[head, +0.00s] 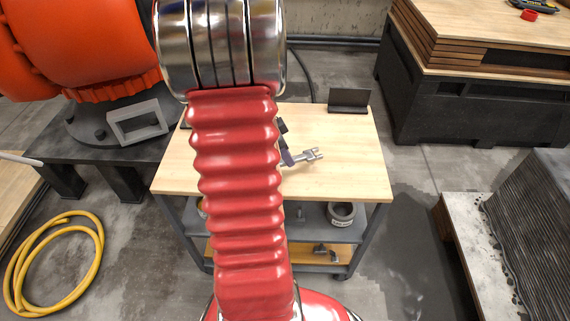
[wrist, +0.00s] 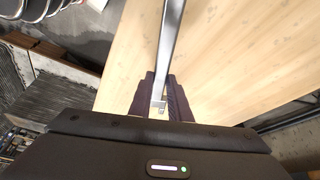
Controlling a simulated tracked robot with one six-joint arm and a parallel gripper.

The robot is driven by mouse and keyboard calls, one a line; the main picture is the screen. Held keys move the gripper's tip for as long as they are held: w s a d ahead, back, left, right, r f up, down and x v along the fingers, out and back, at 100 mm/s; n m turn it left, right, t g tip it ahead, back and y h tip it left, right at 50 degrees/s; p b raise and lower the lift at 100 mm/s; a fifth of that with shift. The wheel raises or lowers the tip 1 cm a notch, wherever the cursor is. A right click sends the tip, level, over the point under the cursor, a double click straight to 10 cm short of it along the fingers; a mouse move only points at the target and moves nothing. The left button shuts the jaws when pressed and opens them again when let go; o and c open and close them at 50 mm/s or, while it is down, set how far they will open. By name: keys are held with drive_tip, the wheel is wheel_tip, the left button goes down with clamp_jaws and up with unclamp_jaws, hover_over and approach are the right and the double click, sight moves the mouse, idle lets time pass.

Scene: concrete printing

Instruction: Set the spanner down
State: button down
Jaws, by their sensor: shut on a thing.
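The silver spanner (head: 306,157) shows over the wooden top of the cart (head: 345,170), its open-jawed end pointing right. In the wrist view the spanner (wrist: 169,45) runs as a bright bar from the top edge down between my fingers. My gripper (head: 286,158) is shut on the spanner's near end. In the wrist view my gripper (wrist: 161,95) shows dark fingers on both sides of it. My red arm hides the left middle of the cart top and most of the gripper in the head view. I cannot tell whether the spanner touches the wood.
A black bracket (head: 349,101) stands at the cart's back right. The top's right and front parts are clear. Lower shelves hold a grey ring-shaped part (head: 342,214). An orange machine (head: 85,45) is at left, a yellow hose (head: 95,232) on the floor, a dark workbench (head: 480,105) at back right.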

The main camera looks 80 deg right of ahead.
drive_tip(key=shift+f, duration=0.2)
drive_tip(key=shift+f, duration=0.1)
drive_tip(key=shift+f, duration=1.85)
drive_tip(key=c, duration=1.6)
unclamp_jaws()
drive_tip(key=shift+c, duration=0.2)
drive_tip(key=shift+r, duration=0.1)
drive_tip(key=v, duration=1.2)
